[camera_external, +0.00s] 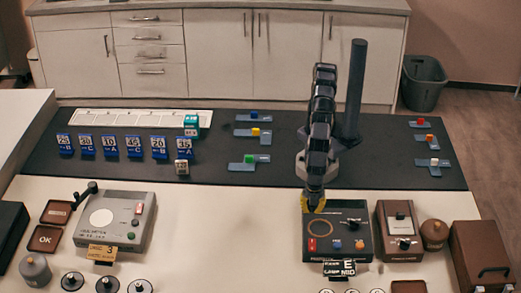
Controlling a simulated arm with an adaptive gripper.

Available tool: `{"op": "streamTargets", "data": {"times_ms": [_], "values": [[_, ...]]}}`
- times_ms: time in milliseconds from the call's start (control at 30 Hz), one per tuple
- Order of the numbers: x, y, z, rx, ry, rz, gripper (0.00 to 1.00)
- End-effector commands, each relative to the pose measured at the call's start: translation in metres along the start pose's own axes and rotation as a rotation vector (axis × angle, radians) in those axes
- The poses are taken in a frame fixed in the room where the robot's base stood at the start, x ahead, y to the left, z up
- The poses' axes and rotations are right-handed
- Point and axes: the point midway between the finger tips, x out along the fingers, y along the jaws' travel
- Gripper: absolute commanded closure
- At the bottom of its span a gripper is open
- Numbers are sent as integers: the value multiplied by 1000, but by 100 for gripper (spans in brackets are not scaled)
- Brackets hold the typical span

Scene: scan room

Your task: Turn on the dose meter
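Three devices stand on the white front table, and their lettering is too small to tell which is the dose meter. A dark box (350,225) at centre right has an orange ring and red, blue and orange controls. A brown box (402,229) with a dial and a small knob stands to its right. My gripper (314,204), with yellow fingertips, points down at the dark box's back left corner. Contact and finger opening cannot be made out.
Blue number cards (110,147) stand on the dark mat (245,190) behind. Slotted blue holders with coloured blocks lie at either side of my arm. Grey weights (107,285) sit at the front left. A brown case (480,255) stands far right. The table between the grey and dark devices is clear.

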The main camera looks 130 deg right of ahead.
Motion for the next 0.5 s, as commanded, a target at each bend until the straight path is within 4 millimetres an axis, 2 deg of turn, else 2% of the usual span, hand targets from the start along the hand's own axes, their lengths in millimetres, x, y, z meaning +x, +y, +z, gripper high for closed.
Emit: {"op": "streamTargets", "data": {"times_ms": [133,500], "values": [[5,-7,-7,-20,-1,1,100],[7,-7,-7,-20,-2,1,100]]}}
